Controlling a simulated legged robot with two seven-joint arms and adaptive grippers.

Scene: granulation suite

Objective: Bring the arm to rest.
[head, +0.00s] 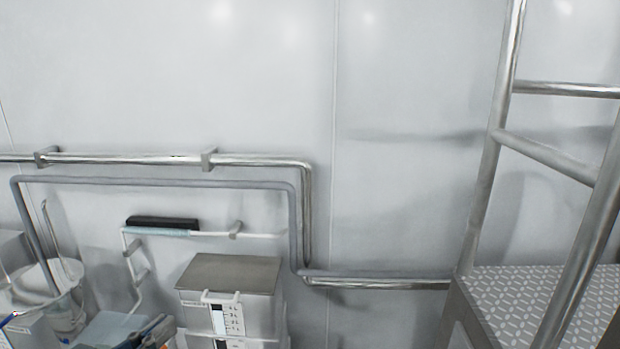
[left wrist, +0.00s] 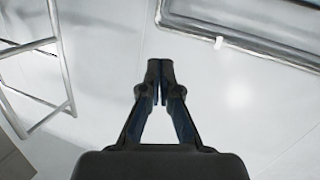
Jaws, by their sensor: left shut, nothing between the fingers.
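My left gripper (left wrist: 161,70) shows in the left wrist view with its two dark fingers together and nothing between them. Beyond its tips is a pale wall. In the head view, a small dark blue-grey part of my left gripper (head: 150,333) shows at the bottom edge, left of the middle and in front of the grey box. Most of the arm is out of the picture. My right gripper is in neither view.
Metal pipes (head: 120,159) run along the wall. A steel-topped box (head: 228,272) stands at lower middle-left, and a white bucket (head: 62,300) at lower left. A metal frame with rails (head: 497,150) and a patterned platform (head: 520,300) stands at right. Bare wall lies between.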

